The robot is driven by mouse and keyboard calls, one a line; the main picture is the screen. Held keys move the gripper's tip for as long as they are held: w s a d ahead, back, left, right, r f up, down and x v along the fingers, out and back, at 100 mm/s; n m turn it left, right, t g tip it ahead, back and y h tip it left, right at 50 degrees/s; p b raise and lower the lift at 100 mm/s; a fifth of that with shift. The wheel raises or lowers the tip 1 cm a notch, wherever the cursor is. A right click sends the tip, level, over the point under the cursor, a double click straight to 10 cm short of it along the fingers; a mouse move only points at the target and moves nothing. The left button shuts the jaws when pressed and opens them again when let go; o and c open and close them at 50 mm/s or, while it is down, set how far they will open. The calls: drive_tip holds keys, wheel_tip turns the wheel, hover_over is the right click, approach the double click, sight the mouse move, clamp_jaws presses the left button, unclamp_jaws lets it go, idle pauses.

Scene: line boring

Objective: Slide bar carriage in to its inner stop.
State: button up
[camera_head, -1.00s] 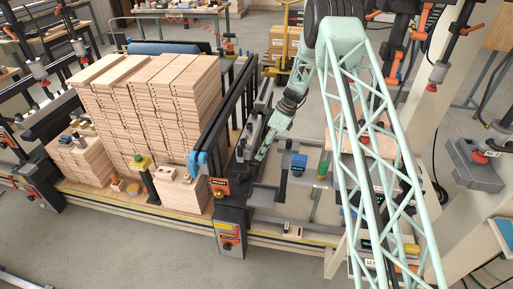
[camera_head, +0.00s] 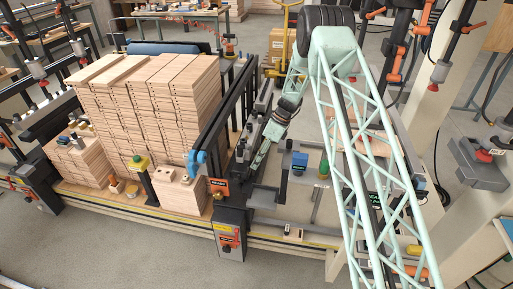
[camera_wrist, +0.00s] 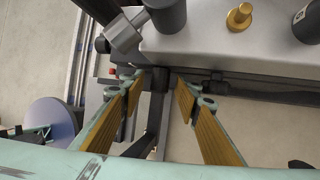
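My gripper (camera_wrist: 157,82) is open in the wrist view, its two wood-coloured pads standing apart. A small dark block (camera_wrist: 159,79) shows between the fingertips, with a dark bar running down from it; I cannot tell whether either pad touches it. A grey metal housing (camera_wrist: 215,45), which may be the bar carriage, lies just beyond the fingertips. In the head view my gripper (camera_head: 259,158) points down at the grey machine parts beside the long black rail (camera_head: 232,100). The arm partly hides this area, and the carriage's inner stop cannot be made out.
Stacked wooden boards (camera_head: 150,100) stand left of the rail. A brass knob (camera_wrist: 239,16) rises from the housing.

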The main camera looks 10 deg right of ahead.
drive_tip(key=shift+c, duration=0.7)
drive_tip(key=c, duration=0.8)
drive_tip(key=shift+w, duration=0.15)
drive_tip(key=shift+w+d, duration=0.4)
drive_tip(key=shift+w, duration=0.5)
drive_tip(key=shift+w+d, duration=0.4)
drive_tip(key=shift+w, duration=0.6)
drive_tip(key=shift+w+d, duration=0.3)
drive_tip(key=shift+w, duration=0.35)
drive_tip(key=o, duration=0.9)
drive_tip(key=shift+o, duration=0.2)
drive_tip(key=shift+r+p, duration=0.1)
drive_tip(key=shift+p, duration=0.2)
